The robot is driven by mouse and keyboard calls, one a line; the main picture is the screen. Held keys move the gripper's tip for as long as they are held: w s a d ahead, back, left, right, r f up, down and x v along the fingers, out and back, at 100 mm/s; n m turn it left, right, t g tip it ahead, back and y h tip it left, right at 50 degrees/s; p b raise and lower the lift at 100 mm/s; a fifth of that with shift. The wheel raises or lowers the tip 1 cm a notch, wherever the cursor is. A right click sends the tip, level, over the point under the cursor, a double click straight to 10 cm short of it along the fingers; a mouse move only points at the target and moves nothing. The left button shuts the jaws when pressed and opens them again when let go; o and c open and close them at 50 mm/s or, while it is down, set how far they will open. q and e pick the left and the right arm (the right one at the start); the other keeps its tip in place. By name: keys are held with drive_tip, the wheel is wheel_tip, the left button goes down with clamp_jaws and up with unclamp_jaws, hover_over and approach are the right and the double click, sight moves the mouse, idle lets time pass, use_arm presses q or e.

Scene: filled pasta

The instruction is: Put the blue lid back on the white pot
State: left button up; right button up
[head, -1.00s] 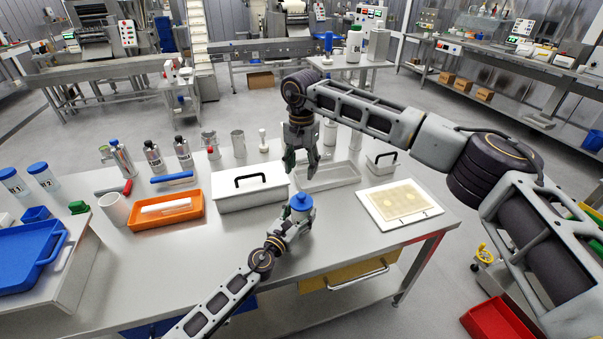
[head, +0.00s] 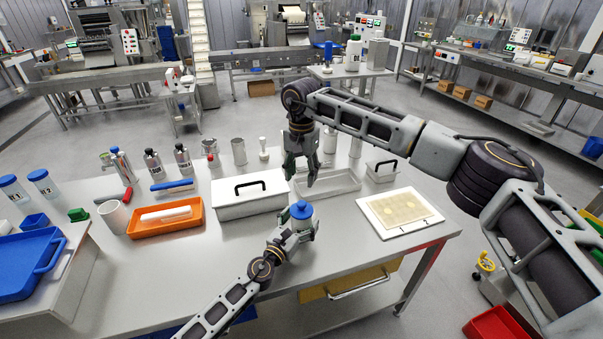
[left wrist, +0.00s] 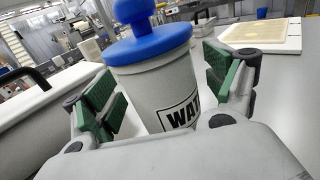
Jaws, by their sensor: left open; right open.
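The white pot (left wrist: 155,85) stands upright on the steel table, with black lettering on its side. The blue lid (left wrist: 148,45), with a round knob, sits on top of the pot and covers its mouth. In the head view the lid (head: 301,210) shows above my left gripper, and a little of the pot (head: 302,224) shows below it. My left gripper (left wrist: 172,92) is open, its green-padded fingers on either side of the pot, with a visible gap at the right. My right gripper (head: 302,178) is open and empty, pointing down behind the lid, above the table.
A white box with a black handle (head: 235,205) stands just left of the pot. An orange tray (head: 190,227) is farther left. A grey tray (head: 345,181) lies behind, and a white board (head: 372,218) lies to the right. The table front is mostly clear.

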use_arm(q)
drive_tip(key=shift+v, duration=5.9)
drive_tip(key=shift+a, duration=0.1)
